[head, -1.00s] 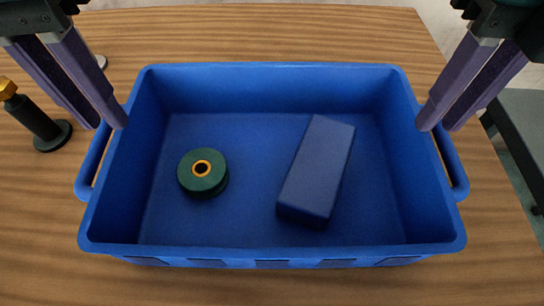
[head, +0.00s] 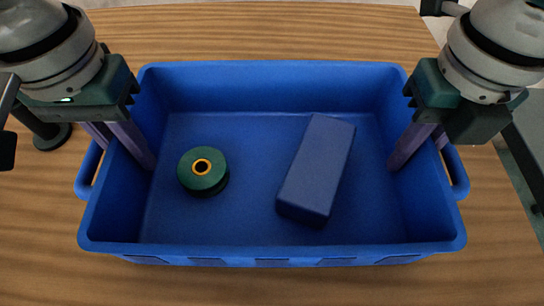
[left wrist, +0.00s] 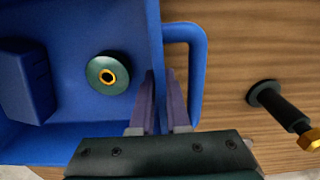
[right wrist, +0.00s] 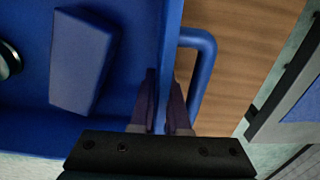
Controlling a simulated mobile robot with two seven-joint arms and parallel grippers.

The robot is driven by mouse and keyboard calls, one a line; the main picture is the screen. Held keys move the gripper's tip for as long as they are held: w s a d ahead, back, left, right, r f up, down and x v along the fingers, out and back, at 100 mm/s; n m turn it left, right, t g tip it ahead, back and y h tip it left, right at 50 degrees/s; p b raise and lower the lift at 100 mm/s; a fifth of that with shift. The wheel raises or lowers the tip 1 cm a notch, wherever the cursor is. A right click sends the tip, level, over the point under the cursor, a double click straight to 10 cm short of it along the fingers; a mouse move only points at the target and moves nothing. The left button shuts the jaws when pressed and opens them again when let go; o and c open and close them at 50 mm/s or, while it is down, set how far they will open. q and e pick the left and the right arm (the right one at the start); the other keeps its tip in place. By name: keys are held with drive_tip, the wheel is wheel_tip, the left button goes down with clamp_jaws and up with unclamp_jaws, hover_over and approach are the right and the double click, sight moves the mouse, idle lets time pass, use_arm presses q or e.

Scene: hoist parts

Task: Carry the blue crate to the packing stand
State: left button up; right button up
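The blue crate (head: 270,252) stands level on the wooden table, with a dark green spool (head: 203,170) and a blue block (head: 317,170) inside. My left gripper (head: 126,150) straddles the crate's left wall, one finger inside and one between wall and handle; it also shows in the left wrist view (left wrist: 160,100). My right gripper (head: 420,148) straddles the right wall the same way, as the right wrist view (right wrist: 163,100) shows. Whether the fingers press on the walls is unclear. A grey-framed piece with a blue panel (right wrist: 302,103), possibly the packing stand, is at the right.
The wooden table (head: 270,22) has bare room behind and in front of the crate. A dark green post with a gold tip (left wrist: 280,108) lies or stands left of the crate, partly hidden in the head view. A dark grey edge (head: 524,150) stands beyond the table's right side.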

use_arm(q)
clamp_jaws()
use_arm(e)
clamp_jaws()
use_arm(q)
drive_tip(key=shift+r, duration=0.2)
use_arm(e)
drive_tip(key=shift+r, duration=0.25)
idle(0.6)
